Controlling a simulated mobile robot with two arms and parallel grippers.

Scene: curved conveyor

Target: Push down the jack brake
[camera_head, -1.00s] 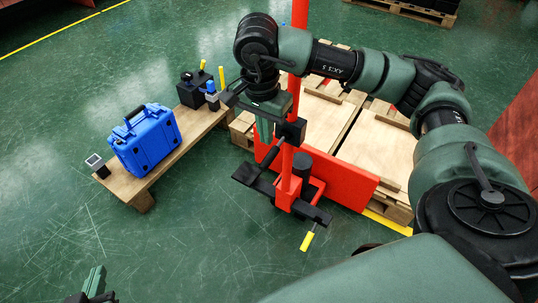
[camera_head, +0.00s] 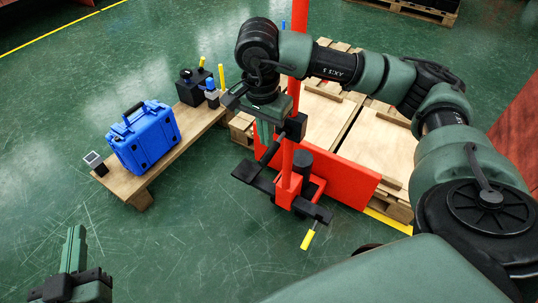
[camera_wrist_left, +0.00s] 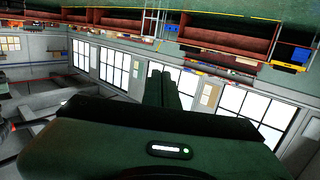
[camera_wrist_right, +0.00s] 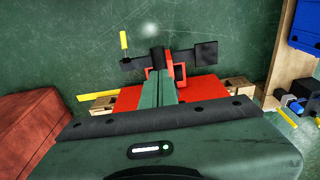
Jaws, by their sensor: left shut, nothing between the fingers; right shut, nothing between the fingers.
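The red pallet jack (camera_head: 287,192) stands before wooden pallets in the head view. It has black foot pedals low on its column and a yellow-tipped lever (camera_head: 308,239) at its lower front. I cannot tell for certain which part is the brake. In the right wrist view the yellow-tipped lever (camera_wrist_right: 124,42) is upper left and a black pedal (camera_wrist_right: 205,54) is right of the fingers. My right gripper (camera_head: 265,140) is shut and empty, beside the column and above the left pedal (camera_head: 252,176). My left gripper (camera_head: 75,232) is shut and empty, lower left, far from the jack.
A low wooden bench (camera_head: 190,140) left of the jack holds a blue case (camera_head: 145,138) and several small devices. Pallets (camera_head: 375,150) lie behind the jack. Green floor is clear between the bench and jack. The left wrist view faces windows and shelving.

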